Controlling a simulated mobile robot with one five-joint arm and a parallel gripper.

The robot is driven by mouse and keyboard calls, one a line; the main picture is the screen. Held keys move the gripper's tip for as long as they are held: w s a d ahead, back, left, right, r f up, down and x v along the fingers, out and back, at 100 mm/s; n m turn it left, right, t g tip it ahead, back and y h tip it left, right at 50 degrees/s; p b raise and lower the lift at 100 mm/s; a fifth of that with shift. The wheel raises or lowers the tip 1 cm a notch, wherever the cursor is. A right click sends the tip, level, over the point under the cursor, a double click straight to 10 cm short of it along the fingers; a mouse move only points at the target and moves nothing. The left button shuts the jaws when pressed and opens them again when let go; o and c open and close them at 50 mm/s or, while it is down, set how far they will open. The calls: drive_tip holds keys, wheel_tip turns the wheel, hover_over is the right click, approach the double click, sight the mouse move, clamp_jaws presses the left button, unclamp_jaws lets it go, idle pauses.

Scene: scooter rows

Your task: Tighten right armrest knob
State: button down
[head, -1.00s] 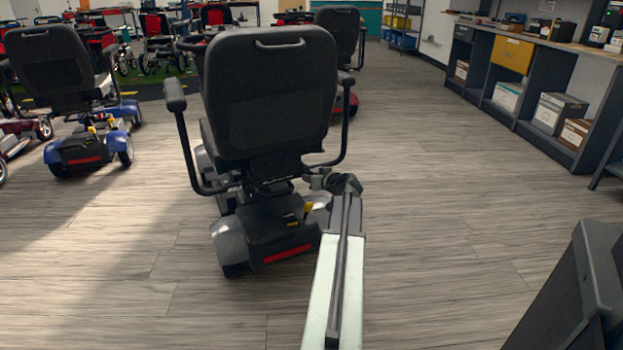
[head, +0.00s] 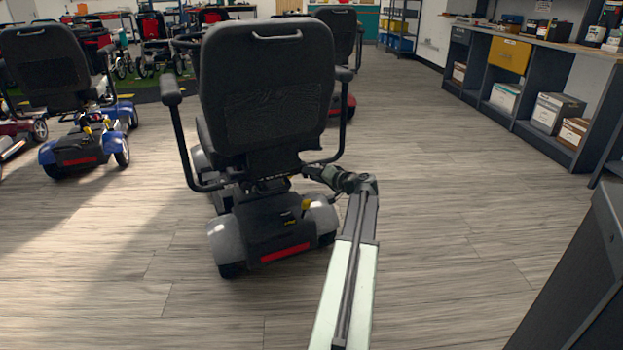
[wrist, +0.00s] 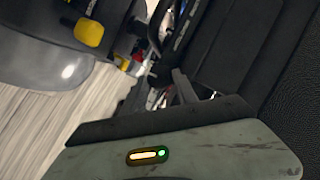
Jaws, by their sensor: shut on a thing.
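The grey scooter stands in the middle of the head view with the back of its black seat (head: 268,90) towards me. Its right armrest (head: 343,75) has a post that bends in under the seat. My gripper (head: 308,172) is at the inner end of that post, below the seat's lower right edge. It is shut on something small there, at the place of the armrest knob. The knob itself is hidden by the gripper and cannot be made out. In the wrist view my gripper (wrist: 185,88) reaches in among dark frame parts, and its fingertips are hard to see.
A yellow lever (wrist: 90,32) and the grey rear fender (wrist: 45,55) are close by in the wrist view. A blue scooter (head: 85,140) stands at left, another scooter behind. A shelved workbench (head: 520,75) runs along the right. The floor between is clear.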

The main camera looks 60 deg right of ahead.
drive_tip(key=shift+s+d+m, duration=0.1)
drive_tip(key=shift+m, duration=0.2)
idle(0.4)
drive_tip(key=c, duration=1)
unclamp_jaws()
drive_tip(key=shift+o, duration=0.2)
drive_tip(key=p+v, duration=0.1)
drive_tip(key=v, duration=0.6)
drive_tip(key=shift+s, duration=0.4)
